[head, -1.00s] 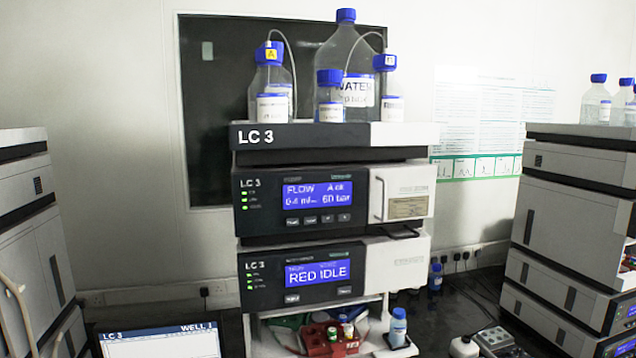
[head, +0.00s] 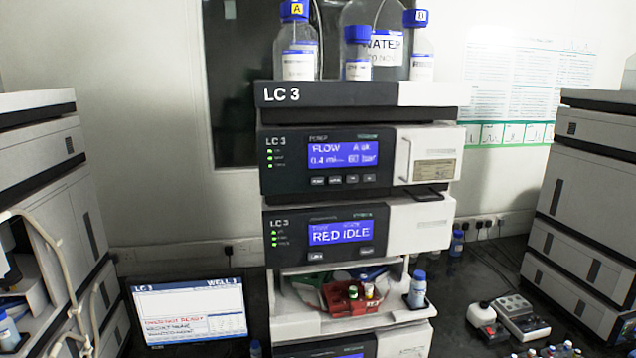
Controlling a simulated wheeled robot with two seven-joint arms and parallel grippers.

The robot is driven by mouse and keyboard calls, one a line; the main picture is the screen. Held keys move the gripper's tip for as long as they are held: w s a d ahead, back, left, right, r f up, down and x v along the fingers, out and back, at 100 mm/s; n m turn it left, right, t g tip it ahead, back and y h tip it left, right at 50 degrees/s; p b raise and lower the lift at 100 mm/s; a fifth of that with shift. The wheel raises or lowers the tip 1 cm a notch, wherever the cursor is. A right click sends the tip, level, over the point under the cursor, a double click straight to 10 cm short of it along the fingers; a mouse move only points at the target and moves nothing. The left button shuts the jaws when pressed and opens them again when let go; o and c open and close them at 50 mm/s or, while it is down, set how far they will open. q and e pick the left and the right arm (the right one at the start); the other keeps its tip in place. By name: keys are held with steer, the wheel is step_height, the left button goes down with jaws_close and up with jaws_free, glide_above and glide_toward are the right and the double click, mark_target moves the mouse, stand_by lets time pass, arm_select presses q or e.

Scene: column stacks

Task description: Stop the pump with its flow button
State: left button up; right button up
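The pump (head: 290,165) is the upper dark-fronted module of the LC 3 stack. Its blue display (head: 343,154) reads FLOW, about 0.4 ml, with a bar reading beside it. A row of small buttons (head: 343,180) sits under the display; their labels are too small to read. Green lights show on the pump's left side. Neither of my grippers shows in the head view.
Below the pump, another module (head: 285,238) reads RED IDLE. A shelf (head: 300,322) under it holds a red rack with vials and a blue-capped bottle (head: 417,290). Bottles stand on top. A monitor (head: 190,312) is at lower left. Other stacks flank both sides.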

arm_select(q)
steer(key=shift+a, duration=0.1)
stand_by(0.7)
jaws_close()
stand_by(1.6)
